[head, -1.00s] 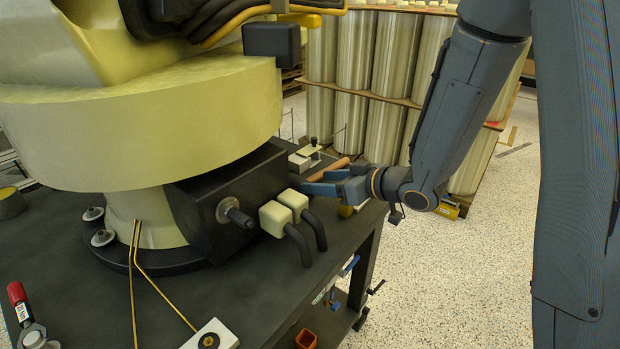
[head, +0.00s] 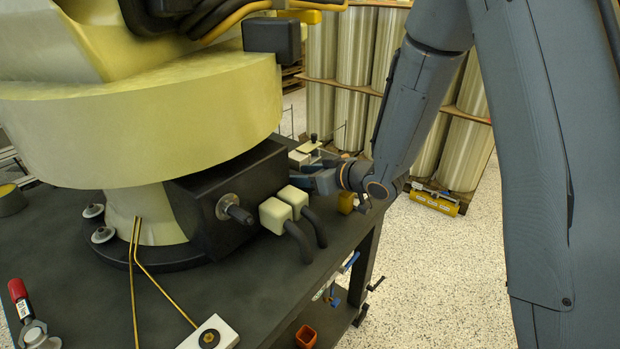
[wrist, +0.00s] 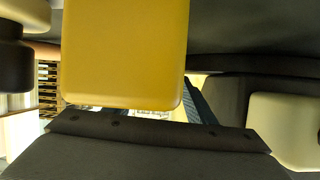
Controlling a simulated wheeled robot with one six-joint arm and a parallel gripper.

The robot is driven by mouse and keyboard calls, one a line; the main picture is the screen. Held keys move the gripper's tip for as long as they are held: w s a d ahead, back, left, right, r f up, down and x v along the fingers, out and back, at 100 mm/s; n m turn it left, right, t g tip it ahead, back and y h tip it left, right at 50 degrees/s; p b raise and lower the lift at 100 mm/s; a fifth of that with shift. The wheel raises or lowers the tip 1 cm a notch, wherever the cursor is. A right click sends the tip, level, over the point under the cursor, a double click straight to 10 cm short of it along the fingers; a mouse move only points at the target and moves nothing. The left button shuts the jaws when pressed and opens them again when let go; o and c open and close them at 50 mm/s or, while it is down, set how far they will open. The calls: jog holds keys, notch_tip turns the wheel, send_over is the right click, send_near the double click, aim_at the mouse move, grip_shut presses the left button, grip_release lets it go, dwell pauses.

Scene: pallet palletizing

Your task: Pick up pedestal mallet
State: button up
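My gripper (head: 312,182) is low over the far right side of the dark table, behind the black housing of the pedestal. Its fingertips are largely hidden in the head view, so I cannot tell how far apart they are. No mallet shows clearly in the head view now. In the wrist view a large yellow block (wrist: 125,50) fills the upper middle, very close to the camera, and hides most of the fingers. A bit of blue finger shows to its right. I cannot tell whether this block belongs to the mallet.
The cream pedestal (head: 140,130) fills the left of the dark table (head: 150,310). Two cream connectors (head: 275,214) with black cables stand nearest my gripper. A red-handled clamp (head: 20,300) is at front left.

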grip_shut()
jog(key=shift+r, duration=0.1)
notch_tip(320, 180, up, 10)
jog(key=shift+p, duration=0.45)
